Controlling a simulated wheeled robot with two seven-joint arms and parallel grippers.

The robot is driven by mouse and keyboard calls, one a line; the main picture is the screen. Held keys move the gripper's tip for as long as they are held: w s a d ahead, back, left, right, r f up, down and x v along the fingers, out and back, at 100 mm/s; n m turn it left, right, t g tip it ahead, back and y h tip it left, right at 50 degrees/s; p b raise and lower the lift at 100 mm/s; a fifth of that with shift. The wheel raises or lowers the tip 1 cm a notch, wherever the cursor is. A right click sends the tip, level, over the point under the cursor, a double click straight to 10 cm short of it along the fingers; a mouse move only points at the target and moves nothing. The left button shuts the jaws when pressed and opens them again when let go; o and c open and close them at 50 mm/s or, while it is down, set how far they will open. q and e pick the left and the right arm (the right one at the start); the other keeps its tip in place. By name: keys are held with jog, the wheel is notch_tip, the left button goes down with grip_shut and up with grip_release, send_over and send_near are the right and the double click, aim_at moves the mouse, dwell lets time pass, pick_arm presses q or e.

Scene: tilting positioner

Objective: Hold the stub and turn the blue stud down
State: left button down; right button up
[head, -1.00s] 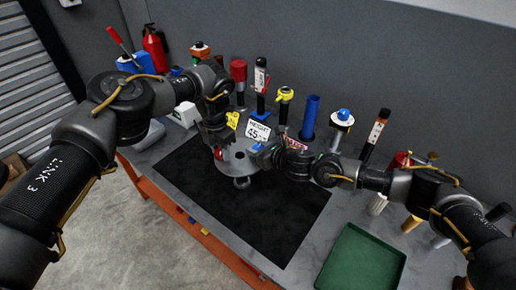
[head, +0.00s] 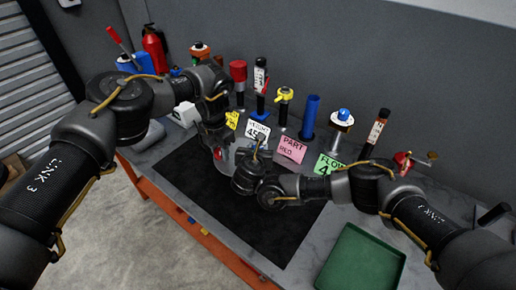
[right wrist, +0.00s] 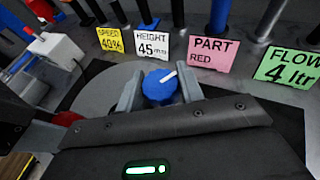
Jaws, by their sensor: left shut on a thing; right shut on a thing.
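The blue stud (right wrist: 159,90), round with a white mark pointing up and right, sits between the two grey fingers of my right gripper (right wrist: 160,92) in the right wrist view. The fingers are closed on its sides. In the head view my right arm covers the stud and fingertips. My left gripper (head: 216,147) is at the left of the grey positioner (head: 226,168), shut, by a small red part (head: 217,154). The stub in its jaws is hidden. A bit of red (right wrist: 68,118) also shows at the left of the right wrist view.
Yellow, white, pink (head: 291,149) and green (head: 328,164) cards stand behind the positioner. Several upright tools and posts, among them a blue tube (head: 310,117), line the back. A green tray (head: 360,260) is at front right. The black mat (head: 190,185) is otherwise clear.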

jog(key=shift+m+h, duration=0.5)
jog(key=shift+h, duration=0.3)
jog(key=o, duration=1)
jog(key=v, duration=1.2)
jog(key=shift+w+r, duration=0.1)
jog(key=shift+r, duration=0.15)
